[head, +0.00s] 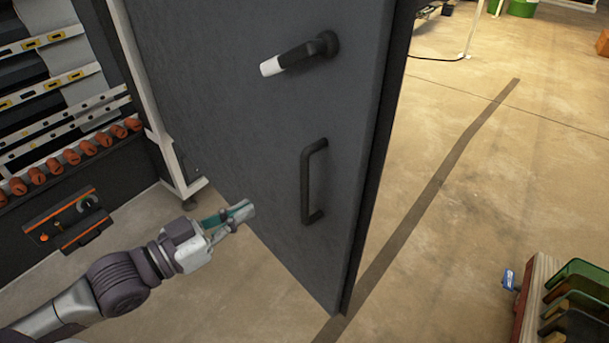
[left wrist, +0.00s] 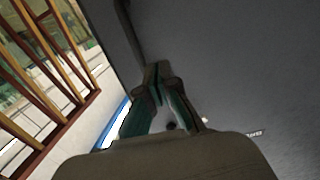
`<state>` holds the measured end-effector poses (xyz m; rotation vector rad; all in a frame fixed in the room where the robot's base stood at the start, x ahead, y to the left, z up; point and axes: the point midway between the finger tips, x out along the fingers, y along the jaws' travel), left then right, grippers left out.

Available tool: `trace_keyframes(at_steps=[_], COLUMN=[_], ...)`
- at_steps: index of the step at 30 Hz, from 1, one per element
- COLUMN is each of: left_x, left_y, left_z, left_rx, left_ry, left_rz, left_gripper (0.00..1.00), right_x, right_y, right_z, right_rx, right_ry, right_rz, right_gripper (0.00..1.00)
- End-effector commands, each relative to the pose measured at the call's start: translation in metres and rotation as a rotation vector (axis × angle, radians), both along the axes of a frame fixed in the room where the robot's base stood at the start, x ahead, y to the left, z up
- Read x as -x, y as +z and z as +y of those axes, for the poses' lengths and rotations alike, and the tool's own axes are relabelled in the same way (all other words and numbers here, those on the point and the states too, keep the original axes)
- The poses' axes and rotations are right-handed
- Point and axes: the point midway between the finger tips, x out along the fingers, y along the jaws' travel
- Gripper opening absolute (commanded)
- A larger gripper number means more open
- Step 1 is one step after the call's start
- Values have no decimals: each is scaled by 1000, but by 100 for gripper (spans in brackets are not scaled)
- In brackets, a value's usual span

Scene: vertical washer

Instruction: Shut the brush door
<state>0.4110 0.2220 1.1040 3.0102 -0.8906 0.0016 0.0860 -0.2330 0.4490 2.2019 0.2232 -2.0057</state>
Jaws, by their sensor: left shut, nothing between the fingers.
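The brush door (head: 240,110) is a large dark grey panel standing open in the middle of the head view. It has a black lever handle with a white tip (head: 300,54) and a black pull handle (head: 312,182). My left gripper (head: 248,209) is shut and empty, in front of the door's lower part and left of the pull handle. In the left wrist view the left gripper's fingers (left wrist: 157,75) meet at the tips, with the grey door surface (left wrist: 230,70) filling the right side. I cannot tell whether they touch the door. My right gripper is not in view.
A machine with orange rollers (head: 72,157) and an orange-edged control panel (head: 66,220) stands at the left. A rack with green and black parts (head: 575,300) is at the lower right. The concrete floor (head: 470,190) right of the door is clear.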

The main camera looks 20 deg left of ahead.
Motion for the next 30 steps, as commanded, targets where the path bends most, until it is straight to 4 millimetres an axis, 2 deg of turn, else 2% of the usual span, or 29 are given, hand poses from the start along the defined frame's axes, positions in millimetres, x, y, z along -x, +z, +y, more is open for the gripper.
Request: trace_keyframes(at_steps=[11,21,30], left_x=[-43,-91,-109], left_y=[4,5,0], left_z=[-27,-59,-71], left_rx=[3,1,-3], left_ry=[2,1,0], left_rz=[-4,-3,1], left_gripper=[0,0,0], right_x=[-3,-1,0], right_y=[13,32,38], right_z=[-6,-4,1], right_rx=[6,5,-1], right_ry=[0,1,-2], right_rz=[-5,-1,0], right_gripper=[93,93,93])
